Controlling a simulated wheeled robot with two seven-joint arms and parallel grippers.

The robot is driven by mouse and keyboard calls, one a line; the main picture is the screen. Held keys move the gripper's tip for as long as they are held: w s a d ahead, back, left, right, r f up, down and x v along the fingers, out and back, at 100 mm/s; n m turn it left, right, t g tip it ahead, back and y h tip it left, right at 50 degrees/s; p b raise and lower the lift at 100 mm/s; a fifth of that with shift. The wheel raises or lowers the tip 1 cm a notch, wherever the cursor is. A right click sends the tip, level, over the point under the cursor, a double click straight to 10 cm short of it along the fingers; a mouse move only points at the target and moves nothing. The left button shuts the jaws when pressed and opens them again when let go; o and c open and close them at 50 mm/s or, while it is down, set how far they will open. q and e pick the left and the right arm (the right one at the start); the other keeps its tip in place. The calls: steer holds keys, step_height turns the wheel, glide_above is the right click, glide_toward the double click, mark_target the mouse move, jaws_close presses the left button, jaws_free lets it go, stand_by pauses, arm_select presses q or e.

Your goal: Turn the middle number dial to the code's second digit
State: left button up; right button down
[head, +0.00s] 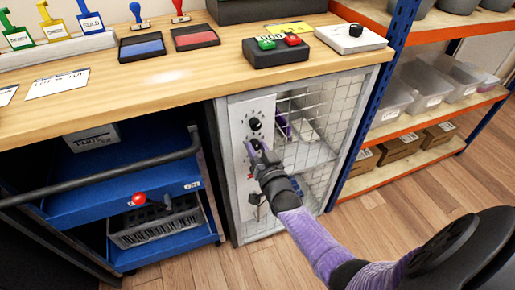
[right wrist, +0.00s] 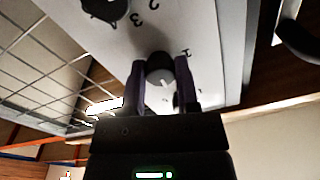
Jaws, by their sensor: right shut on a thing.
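A light panel (head: 260,108) on the front of the wire cage carries black number dials in a column. The upper dial (head: 254,124) is clear of my gripper. My right gripper (head: 259,152) is at the dial below it, the middle one, and hides most of it. In the right wrist view the two fingers (right wrist: 160,88) stand on either side of the dark round knob (right wrist: 160,66), shut on it. Printed digits show on the panel around it; another dial (right wrist: 105,8) is at the top edge. The dial's setting is not clear. My left gripper is out of view.
The wire cage (head: 312,130) stands under the wooden bench (head: 170,75). A blue trolley (head: 165,180) is to its left, and a shelf rack with bins (head: 415,85) to its right. A written card (head: 57,84) lies on the bench, too small to read.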

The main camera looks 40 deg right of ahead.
steer(key=shift+c, duration=1.8)
jaws_free()
steer(key=shift+s+a+p, duration=0.15)
steer(key=shift+s+p, duration=0.15)
steer(key=shift+s, duration=0.15)
steer(key=p+v, duration=0.3)
steer(key=v, duration=0.6)
